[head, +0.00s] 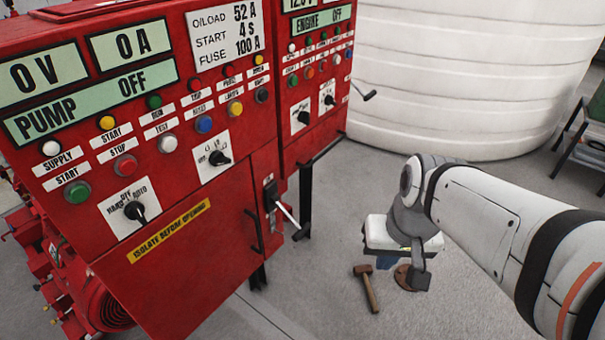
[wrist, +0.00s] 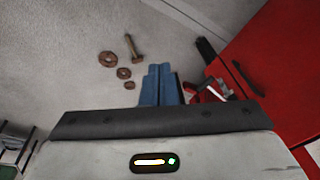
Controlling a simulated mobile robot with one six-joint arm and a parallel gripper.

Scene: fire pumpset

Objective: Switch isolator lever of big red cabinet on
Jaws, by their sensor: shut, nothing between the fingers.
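The big red cabinet (head: 225,185) stands at the left in the head view. Its pump display reads OFF, and the meters read 0 V and 0 A. In the wrist view the blue fingers (wrist: 160,85) are together and empty. The red cabinet (wrist: 275,75) fills the right there, with a pale rod just right of the fingers.
A hammer (head: 367,288) and brown round parts (head: 408,277) lie on the floor under my gripper. A white ribbed tank (head: 465,70) is behind; a dark rack (head: 585,140) stands at the right edge.

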